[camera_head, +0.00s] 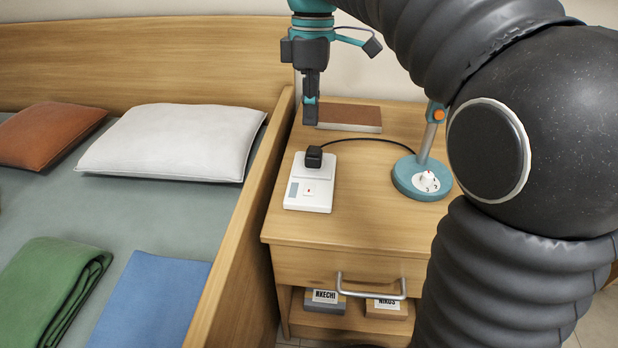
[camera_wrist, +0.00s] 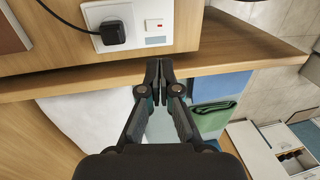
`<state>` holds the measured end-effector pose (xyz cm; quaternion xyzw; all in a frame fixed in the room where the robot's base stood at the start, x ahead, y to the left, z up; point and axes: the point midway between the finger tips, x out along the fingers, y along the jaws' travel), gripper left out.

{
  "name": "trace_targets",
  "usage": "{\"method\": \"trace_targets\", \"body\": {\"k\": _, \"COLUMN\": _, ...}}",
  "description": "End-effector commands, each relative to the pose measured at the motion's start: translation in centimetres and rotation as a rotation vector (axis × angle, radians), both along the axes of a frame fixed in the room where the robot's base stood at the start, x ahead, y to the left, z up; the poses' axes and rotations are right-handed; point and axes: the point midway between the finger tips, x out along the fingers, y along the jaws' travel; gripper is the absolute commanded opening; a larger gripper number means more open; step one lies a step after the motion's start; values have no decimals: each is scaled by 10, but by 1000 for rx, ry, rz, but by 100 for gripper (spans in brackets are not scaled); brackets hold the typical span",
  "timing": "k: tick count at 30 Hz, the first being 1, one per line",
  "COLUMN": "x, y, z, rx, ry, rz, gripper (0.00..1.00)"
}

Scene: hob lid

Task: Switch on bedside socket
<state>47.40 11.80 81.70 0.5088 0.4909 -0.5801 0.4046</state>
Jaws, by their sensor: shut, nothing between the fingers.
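The bedside socket (camera_head: 322,198) is a white plate lying on the nightstand top. A black plug (camera_head: 314,157) sits in its far end, with a black cable running right towards the lamp. A small rocker switch (camera_head: 309,190) with a red mark is on the near part of the plate. The socket plate (camera_wrist: 139,33) and plug (camera_wrist: 113,33) also show at the top of the wrist view.
A teal lamp base (camera_head: 408,186) stands right of the socket, and a brown book (camera_head: 349,117) lies behind it. The wooden bed side (camera_head: 247,220) rises on the left. A white pillow (camera_head: 172,142) lies on the bed. A drawer handle (camera_head: 371,291) juts out in front.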

Motion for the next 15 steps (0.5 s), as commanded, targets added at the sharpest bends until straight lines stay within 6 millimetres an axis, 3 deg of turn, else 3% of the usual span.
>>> {"method": "trace_targets", "body": {"k": 8, "x": -1, "y": 0, "z": -8, "rx": 0, "ry": -1, "rz": 0, "gripper": 0}}
{"method": "trace_targets", "body": {"k": 15, "x": -8, "y": 1, "z": -45, "rx": -1, "ry": 2, "rz": 0, "gripper": 0}}
